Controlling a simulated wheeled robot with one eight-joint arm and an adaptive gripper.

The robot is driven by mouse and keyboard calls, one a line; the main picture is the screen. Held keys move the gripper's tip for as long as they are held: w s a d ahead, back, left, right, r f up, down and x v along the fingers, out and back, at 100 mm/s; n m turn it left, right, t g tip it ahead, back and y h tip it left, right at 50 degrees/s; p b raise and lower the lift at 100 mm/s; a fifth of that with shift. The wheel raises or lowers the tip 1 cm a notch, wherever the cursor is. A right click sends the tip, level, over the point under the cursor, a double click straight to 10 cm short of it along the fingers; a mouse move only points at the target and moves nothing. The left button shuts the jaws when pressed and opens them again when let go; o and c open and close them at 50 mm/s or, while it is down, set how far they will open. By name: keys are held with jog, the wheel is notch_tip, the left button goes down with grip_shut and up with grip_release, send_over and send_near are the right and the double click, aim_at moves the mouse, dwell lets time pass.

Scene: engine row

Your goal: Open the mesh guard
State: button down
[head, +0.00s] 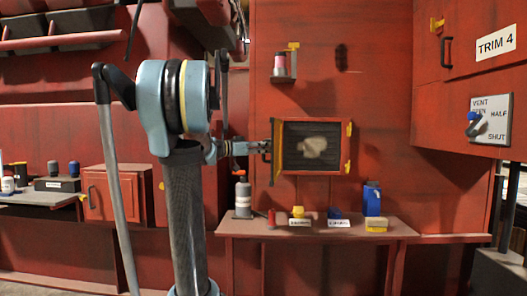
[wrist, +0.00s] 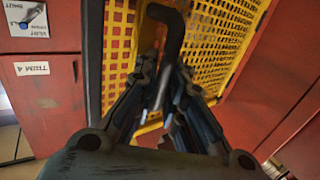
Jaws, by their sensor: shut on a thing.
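The mesh guard (head: 277,155) is a yellow-framed panel at the left side of a square, dark slatted opening (head: 326,165) in the red wall. In the head view it is seen nearly edge-on and appears swung out from the opening. Its yellow mesh (wrist: 218,38) fills much of the wrist view. A dark bent handle (wrist: 172,22) stands off the mesh. My gripper (head: 262,148) reaches it from the left. In the wrist view my gripper (wrist: 160,105) is shut on the handle's lower part; its fingertips partly hide the grip.
Below the opening, a red shelf (head: 300,230) carries a grey bottle (head: 243,197), a blue container (head: 372,199) and small labelled items. A pink-topped can (head: 280,66) sits on a bracket above. A TRIM 4 cabinet (head: 480,70) and vent switch (head: 490,120) stand at right.

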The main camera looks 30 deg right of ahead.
jog(key=shift+w+r, duration=0.1)
jog(key=shift+r, duration=0.15)
jog(key=c, duration=1.7)
grip_release()
jog(key=shift+o, duration=0.2)
jog(key=w+a, duration=0.1)
jog(key=a, duration=1.1)
jog(key=shift+w+f, duration=0.25)
jog(key=shift+w, duration=0.05)
